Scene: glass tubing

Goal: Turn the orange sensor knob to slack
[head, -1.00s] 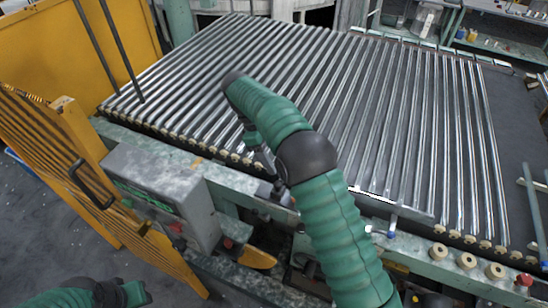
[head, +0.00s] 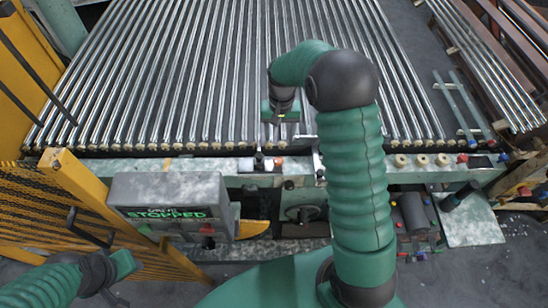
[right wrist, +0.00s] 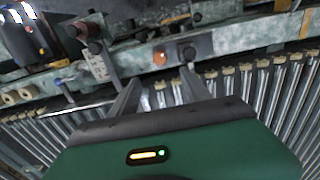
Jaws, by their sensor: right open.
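A small orange knob or plate (head: 278,162) sits on the green-grey front rail of the roller table, just right of a black knob (head: 259,160). In the right wrist view the orange piece (right wrist: 160,58) lies just beyond and between my fingertips, with the black knob (right wrist: 190,53) to its right on a dark plate. My right gripper (right wrist: 158,77) is open and empty, its two fingers apart and pointing at the rail; no contact shows. In the head view its fingers are mostly hidden. My left gripper (head: 122,268) is at the lower left, its jaws unclear.
Metal rollers (head: 200,80) fill the table behind. Pale round knobs (head: 421,160) and a red button (head: 462,158) line the rail at right.

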